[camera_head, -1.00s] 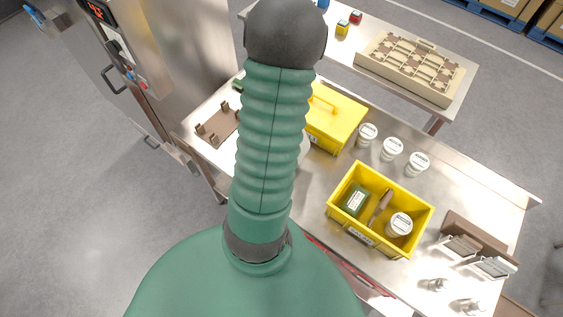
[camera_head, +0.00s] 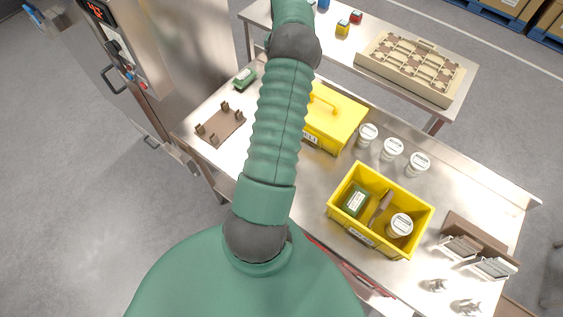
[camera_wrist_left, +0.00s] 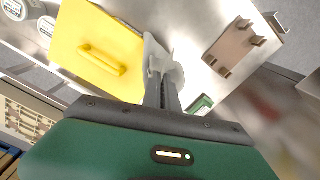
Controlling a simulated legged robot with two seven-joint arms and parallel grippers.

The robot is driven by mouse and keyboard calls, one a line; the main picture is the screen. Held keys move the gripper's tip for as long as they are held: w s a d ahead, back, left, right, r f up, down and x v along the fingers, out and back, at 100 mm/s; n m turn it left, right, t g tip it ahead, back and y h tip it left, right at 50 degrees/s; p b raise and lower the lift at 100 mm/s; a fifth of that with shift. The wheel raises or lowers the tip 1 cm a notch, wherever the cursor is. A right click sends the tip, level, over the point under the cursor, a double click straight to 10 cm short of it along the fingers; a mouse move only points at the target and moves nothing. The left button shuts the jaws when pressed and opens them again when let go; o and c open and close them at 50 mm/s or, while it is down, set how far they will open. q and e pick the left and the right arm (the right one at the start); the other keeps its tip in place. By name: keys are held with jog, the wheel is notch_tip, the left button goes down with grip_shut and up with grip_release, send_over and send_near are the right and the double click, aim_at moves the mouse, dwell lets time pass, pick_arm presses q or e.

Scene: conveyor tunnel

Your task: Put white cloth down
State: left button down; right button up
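In the left wrist view, the white cloth (camera_wrist_left: 158,58) is a crumpled white shape at the fingertips of my left gripper (camera_wrist_left: 167,88). The narrow grey fingers look closed on it. The cloth shows between the yellow lidded box and the brown fixture, over the steel table; its height above the table is hard to tell. In the head view my green arm runs up the middle and out of the top edge, so the gripper and the cloth do not show there. My right gripper is in neither view.
The steel table (camera_head: 300,190) carries a yellow lidded box (camera_head: 336,118), an open yellow bin (camera_head: 382,242) with items, white jars (camera_head: 392,149), a brown fixture (camera_head: 220,124) and a green object (camera_head: 244,77). A cabinet (camera_head: 170,50) stands at left. A beige tray (camera_head: 418,67) lies behind.

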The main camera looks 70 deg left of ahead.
pick_arm(q)
jog(key=shift+n, duration=0.3)
jog(key=s+d+f, duration=0.4)
jog(key=d+f, duration=0.4)
jog(key=d, duration=0.1)
jog(key=s+d+f, duration=0.4)
jog(key=d+f, duration=0.5)
jog(key=s+d+f, duration=0.4)
jog(key=d+f, duration=0.5)
jog(key=shift+s+d+f, duration=0.15)
jog(key=shift+d+f, duration=0.05)
jog(key=shift+d, duration=0.2)
jog(key=c, duration=1.2)
grip_release()
